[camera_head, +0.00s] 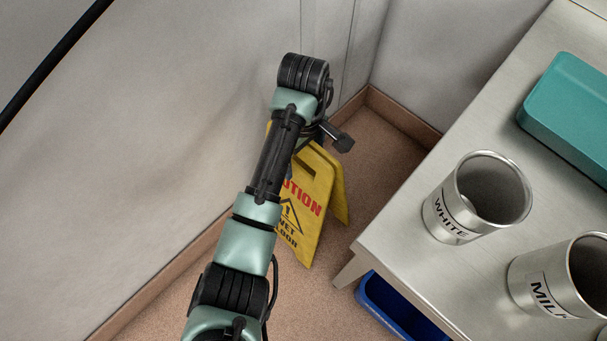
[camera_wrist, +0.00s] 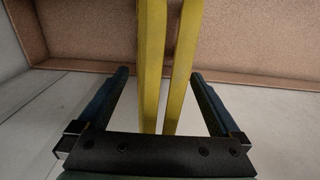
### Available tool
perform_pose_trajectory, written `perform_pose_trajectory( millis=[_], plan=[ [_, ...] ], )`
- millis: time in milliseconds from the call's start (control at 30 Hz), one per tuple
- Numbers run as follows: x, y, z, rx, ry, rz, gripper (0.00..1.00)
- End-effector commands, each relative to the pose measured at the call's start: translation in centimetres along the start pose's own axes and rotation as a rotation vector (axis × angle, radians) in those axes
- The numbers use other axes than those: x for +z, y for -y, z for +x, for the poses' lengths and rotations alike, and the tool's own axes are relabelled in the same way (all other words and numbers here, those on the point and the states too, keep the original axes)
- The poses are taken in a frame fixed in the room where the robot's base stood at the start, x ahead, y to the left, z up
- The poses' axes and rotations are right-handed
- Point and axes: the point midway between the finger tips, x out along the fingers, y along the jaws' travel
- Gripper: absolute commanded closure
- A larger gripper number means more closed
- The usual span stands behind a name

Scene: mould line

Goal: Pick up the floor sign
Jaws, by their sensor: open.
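The floor sign (camera_head: 310,205) is yellow with red and black lettering. It stands folded out on the brown floor near the wall corner, and my arm hides part of it in the head view. In the wrist view the two yellow panels (camera_wrist: 151,60) of the sign run edge-on between the fingers of my gripper (camera_wrist: 159,73). My gripper is open, with a visible gap between each finger and the panels. In the head view my gripper is mostly hidden behind my arm at the sign's top.
A metal table (camera_head: 398,255) stands to the right, bearing a WHITE can (camera_head: 452,222), a MILK can (camera_head: 540,290) and a teal tray (camera_head: 560,130). A blue bin (camera_head: 385,305) sits below the table edge. A grey wall (camera_head: 130,130) is close on the left.

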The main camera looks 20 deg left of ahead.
Motion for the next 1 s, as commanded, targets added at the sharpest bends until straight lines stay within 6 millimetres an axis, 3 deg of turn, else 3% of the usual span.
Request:
perform_pose_trajectory(
  millis=[200,767,1000],
  plan=[
    [0.00,-0.01,0.01,0.000,0.000,0.000,0.00],
    [0.01,0.00,0.00,0.000,0.000,0.000,1.00],
    [-0.09,-0.06,-0.18,0.003,-0.002,0.000,1.00]
  ],
)
